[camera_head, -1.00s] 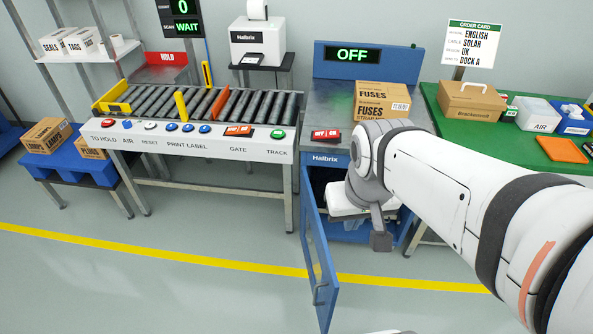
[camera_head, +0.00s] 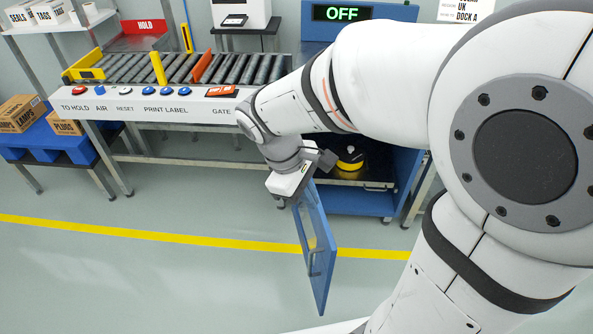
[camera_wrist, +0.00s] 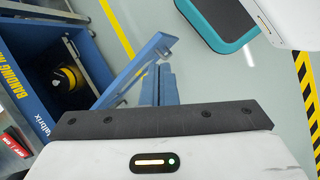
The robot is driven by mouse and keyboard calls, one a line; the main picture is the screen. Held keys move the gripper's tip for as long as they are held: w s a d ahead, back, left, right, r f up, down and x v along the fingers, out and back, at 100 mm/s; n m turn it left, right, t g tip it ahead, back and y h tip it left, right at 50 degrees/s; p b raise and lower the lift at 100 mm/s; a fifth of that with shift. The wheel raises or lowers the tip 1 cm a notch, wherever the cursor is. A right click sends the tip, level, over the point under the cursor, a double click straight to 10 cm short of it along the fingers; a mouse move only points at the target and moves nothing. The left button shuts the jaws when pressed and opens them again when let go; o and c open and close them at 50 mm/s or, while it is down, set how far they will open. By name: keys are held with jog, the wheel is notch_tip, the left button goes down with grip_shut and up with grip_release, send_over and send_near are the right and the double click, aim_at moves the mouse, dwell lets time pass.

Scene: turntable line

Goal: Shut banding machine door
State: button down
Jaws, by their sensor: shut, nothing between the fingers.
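The blue banding machine door (camera_head: 316,245) stands open, swung out toward me from the front of the banding machine (camera_head: 374,200). Its handle is on the lower part of the panel. In the wrist view the door (camera_wrist: 132,72) slants across, left of the fingers. My gripper (camera_wrist: 161,84) is shut and empty, its fingertips close by the door's free upper end; I cannot tell whether they touch. In the head view my gripper (camera_head: 284,200) is at the door's top, its fingers mostly hidden. The open cabinet shows a black and yellow reel (camera_head: 350,160).
The roller conveyor (camera_head: 180,70) with its button panel stands left of the machine. Blue pallet stand (camera_head: 62,142) with cartons is at far left. A yellow floor line (camera_head: 150,230) runs below. The floor left of the door is clear.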

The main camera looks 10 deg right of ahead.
jog(key=w+a+f+n+t+h+b, duration=0.1)
jog(key=w+a+f+n+h+b, duration=0.1)
jog(key=a+f+n+b, duration=0.35)
jog(key=w+a+f+n+h+b, duration=0.2)
jog(key=w+f+b, duration=0.1)
jog(key=f, duration=0.5)
jog(key=b, duration=0.6)
send_near(325, 235)
jog(key=shift+n+h, duration=0.35)
jog(key=shift+h, duration=0.05)
jog(key=d+f, duration=0.1)
jog(key=f, duration=0.2)
jog(key=d+f, duration=0.1)
jog(key=f, duration=0.1)
jog(key=shift+w+d, duration=0.15)
jog(key=shift+d, duration=0.2)
jog(key=shift+d+r, duration=0.1)
jog(key=shift+d, duration=0.35)
